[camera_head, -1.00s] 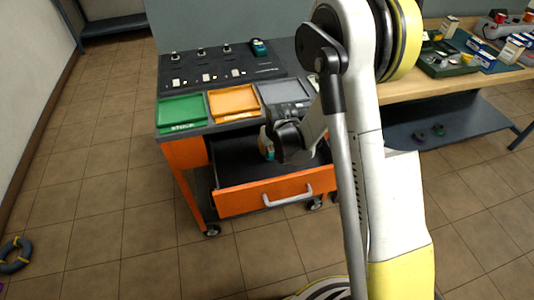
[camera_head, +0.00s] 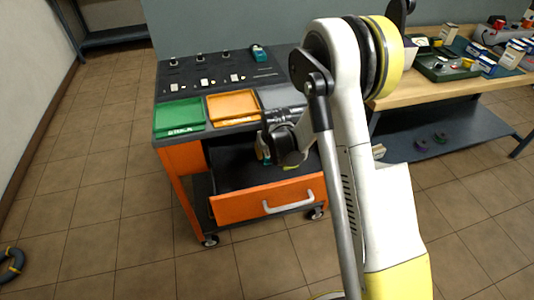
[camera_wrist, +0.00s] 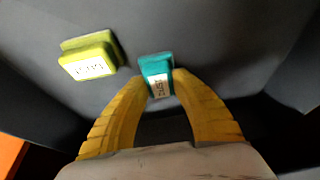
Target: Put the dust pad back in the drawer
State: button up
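The dust pad, a teal block with a pale label (camera_wrist: 156,70), sits between the yellow fingertips of my gripper (camera_wrist: 162,84) in the wrist view. The fingers press on both its sides. The label is tilted and seems to read "DUST". In the head view, my gripper (camera_head: 266,150) is inside the open orange-fronted drawer (camera_head: 240,203) of the cart, low over its dark floor. A yellow-green pad with a white label (camera_wrist: 90,58) lies on the drawer floor left of the teal pad in the wrist view. Whether the teal pad touches the floor is unclear.
On the cart top are a green tray (camera_head: 180,115), an orange tray (camera_head: 234,105) and a grey tray (camera_head: 276,98), partly behind my arm. A wooden bench (camera_head: 440,80) with boxes stands at right. The drawer's left part is clear.

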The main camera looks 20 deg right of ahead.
jog(key=o, duration=0.3)
jog(key=shift+o, duration=0.2)
jog(key=s+p+v, duration=0.1)
jog(key=p+v, duration=0.4)
jog(key=v, duration=1.8)
jog(key=s+r+t, duration=0.1)
jog(key=s+r, duration=0.4)
jog(key=s, duration=0.5)
jog(key=s+r+t, duration=0.1)
jog(key=s+r, duration=0.3)
jog(key=s, duration=0.6)
jog(key=shift+r+t, duration=0.3)
jog(key=shift+r, duration=0.1)
jog(key=shift+w, duration=0.1)
